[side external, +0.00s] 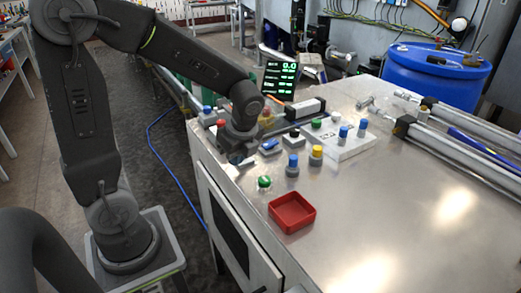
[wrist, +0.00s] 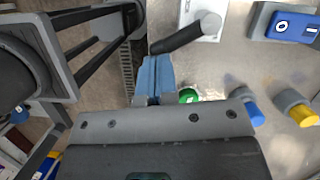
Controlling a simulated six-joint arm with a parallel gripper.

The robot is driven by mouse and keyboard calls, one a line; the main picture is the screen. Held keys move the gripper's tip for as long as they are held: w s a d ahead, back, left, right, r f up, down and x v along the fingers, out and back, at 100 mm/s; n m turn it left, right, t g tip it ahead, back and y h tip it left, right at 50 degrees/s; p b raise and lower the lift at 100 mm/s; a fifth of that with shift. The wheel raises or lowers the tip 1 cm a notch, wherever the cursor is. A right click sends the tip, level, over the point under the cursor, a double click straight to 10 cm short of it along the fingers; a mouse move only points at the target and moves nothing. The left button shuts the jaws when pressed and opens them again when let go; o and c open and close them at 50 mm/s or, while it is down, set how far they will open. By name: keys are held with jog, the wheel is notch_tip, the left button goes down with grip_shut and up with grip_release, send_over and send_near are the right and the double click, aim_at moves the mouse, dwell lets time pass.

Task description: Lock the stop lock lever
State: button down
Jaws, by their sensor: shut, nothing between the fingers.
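The likely stop lock lever is a dark grey rounded bar (wrist: 185,35) in the wrist view. It slants from just beyond my fingertips up to a light grey end, over a pale plate (wrist: 205,10). My gripper (wrist: 156,60) has its two blue fingers together and empty. The fingertips are beside the bar's lower left end; I cannot tell whether they touch. In the side external view my gripper (side external: 237,155) is low at the table's left edge and hides most of the lever. A pale piece (side external: 234,171) shows below it.
On the metal table stand a blue switch box (side external: 270,147), a green button (side external: 264,182), a blue-topped cylinder (side external: 292,165) and a yellow-topped cylinder (side external: 316,155). A red tray (side external: 292,212) lies near the front edge. The table's right front (side external: 400,225) is clear.

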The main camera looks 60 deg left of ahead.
jog(key=shift+s+a+m+t, duration=0.3)
jog(key=shift+s+a+m, duration=0.15)
jog(key=shift+m, duration=0.55)
jog(key=shift+s+a, duration=0.2)
jog(key=shift+a, duration=0.1)
jog(key=shift+s+a+f, duration=0.15)
jog(key=shift+s+a, duration=0.05)
jog(key=shift+a, duration=0.15)
jog(key=shift+d, duration=0.15)
jog(key=shift+d, duration=0.3)
jog(key=d+r, duration=0.2)
jog(key=d, duration=0.1)
jog(key=shift+d+r, duration=0.15)
jog(key=shift+d, duration=0.1)
jog(key=v, duration=0.8)
jog(key=shift+s+r, duration=0.2)
jog(key=shift+r, duration=0.15)
jog(key=shift+d, duration=0.1)
